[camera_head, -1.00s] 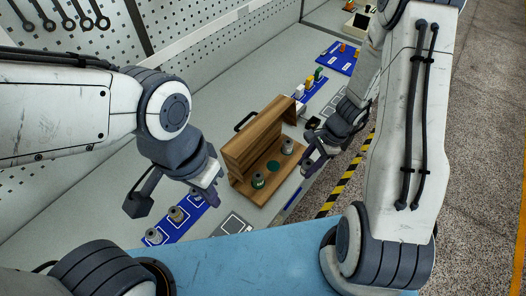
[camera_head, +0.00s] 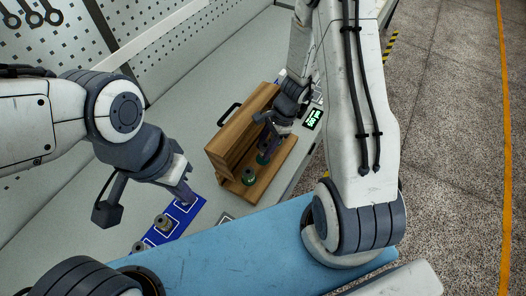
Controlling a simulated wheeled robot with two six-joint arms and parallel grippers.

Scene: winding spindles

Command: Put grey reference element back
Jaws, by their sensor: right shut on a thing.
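The wooden stand (camera_head: 222,160) is in the middle of the head view. A green-banded spindle (camera_head: 249,177) stands on its base at the near end. A dark green round spot (camera_head: 262,159) shows beside it. My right gripper (camera_head: 268,148) is low over the far part of the stand, shut on what looks like the grey reference element. My own fingers hide most of that element; I cannot tell whether it touches the base. My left gripper (camera_head: 187,192) hangs over a blue mat, apart from the stand; its finger gap is not clear.
The blue mat (camera_head: 190,212) holds grey spindles (camera_head: 163,222) in white-outlined places. A small green-lit display (camera_head: 313,118) is right of the stand. Wrenches hang on the perforated back wall (camera_head: 140,30). Bare grey table lies left of the stand.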

